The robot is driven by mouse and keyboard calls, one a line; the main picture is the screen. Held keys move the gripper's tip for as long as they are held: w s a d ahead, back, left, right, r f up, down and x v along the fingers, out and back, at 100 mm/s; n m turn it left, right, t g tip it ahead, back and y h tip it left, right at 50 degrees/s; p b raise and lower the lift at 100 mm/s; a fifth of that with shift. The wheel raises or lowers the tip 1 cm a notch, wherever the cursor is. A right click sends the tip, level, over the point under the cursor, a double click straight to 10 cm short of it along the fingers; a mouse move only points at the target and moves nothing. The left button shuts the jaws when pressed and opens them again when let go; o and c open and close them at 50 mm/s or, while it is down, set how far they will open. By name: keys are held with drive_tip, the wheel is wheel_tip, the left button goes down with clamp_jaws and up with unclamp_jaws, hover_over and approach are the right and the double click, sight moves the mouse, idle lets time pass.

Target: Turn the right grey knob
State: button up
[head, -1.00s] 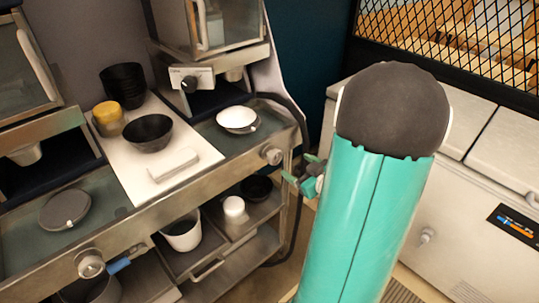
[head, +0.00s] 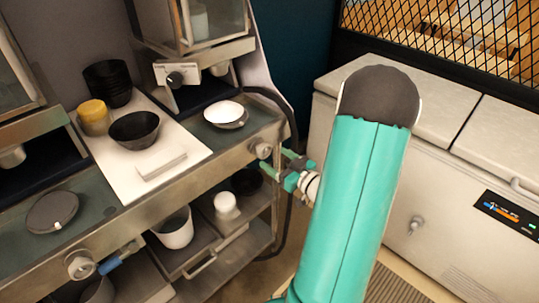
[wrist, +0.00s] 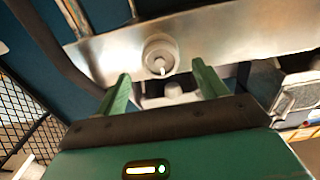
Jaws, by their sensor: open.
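The right grey knob (head: 262,149) is a round metal knob on the front rail of the counter, near its right end. In the wrist view the knob (wrist: 160,56) faces me, with a pale pointer at its lower middle. My gripper (head: 284,165) is just to the right of and slightly below the knob in the head view. In the wrist view my gripper (wrist: 160,84) has its two green fingers apart, one on each side below the knob. The fingers look empty, and I see no contact with the knob.
Another grey knob (head: 80,265) sits on the rail at the left, by a blue handle (head: 113,262). A white bowl (head: 226,114) stands on the counter above the right knob. A lower shelf holds a white pot (head: 174,228). A pale chest (head: 425,170) stands at the right.

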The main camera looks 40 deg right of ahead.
sight(266, 153)
drive_tip(key=shift+w+a, duration=0.1)
drive_tip(key=shift+w, duration=1.75)
drive_tip(key=shift+c, duration=0.2)
drive_tip(key=c, duration=0.9)
